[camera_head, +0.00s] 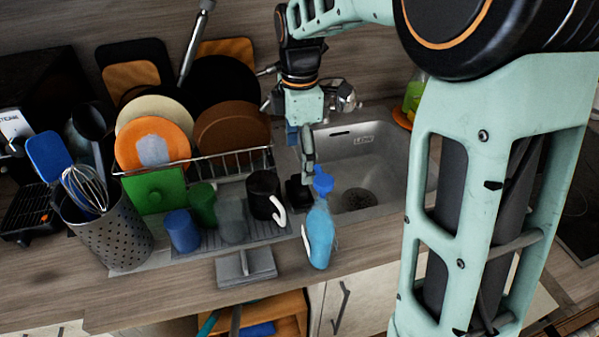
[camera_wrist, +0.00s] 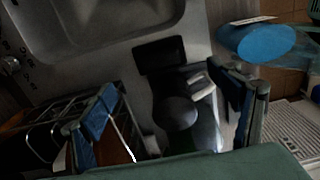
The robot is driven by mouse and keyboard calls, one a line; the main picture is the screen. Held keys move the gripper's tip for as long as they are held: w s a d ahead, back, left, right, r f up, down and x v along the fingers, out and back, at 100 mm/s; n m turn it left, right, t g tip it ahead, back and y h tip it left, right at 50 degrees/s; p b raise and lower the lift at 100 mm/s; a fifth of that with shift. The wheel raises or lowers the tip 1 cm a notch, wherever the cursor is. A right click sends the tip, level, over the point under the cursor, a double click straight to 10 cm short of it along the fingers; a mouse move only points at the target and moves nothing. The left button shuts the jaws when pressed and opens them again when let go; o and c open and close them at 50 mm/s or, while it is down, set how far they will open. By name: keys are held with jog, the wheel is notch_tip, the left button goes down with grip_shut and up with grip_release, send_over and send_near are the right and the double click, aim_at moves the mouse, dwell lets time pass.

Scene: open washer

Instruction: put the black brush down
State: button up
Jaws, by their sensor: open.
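A small dark block-like thing, likely the black brush (camera_head: 298,193), sits on the counter between the sink and the black mug. In the wrist view it shows as a black rectangle (camera_wrist: 160,57) beside the sink rim, lying apart from my fingers. My gripper (camera_head: 302,150) points down above this spot, with its fingers apart. In the wrist view my gripper (camera_wrist: 170,115) is open, with nothing held between the fingers. The black mug (camera_wrist: 178,110) shows below the gap. The brush's bristles cannot be made out.
A black mug (camera_head: 264,195) with a white handle and a blue bottle (camera_head: 320,237) stand close by. The sink (camera_head: 375,150) is to the right. A dish rack (camera_head: 225,163) with plates and a perforated utensil holder (camera_head: 112,235) are left. Counter front is partly free.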

notch_tip(320, 180, up, 2)
jog(key=shift+r, duration=0.25)
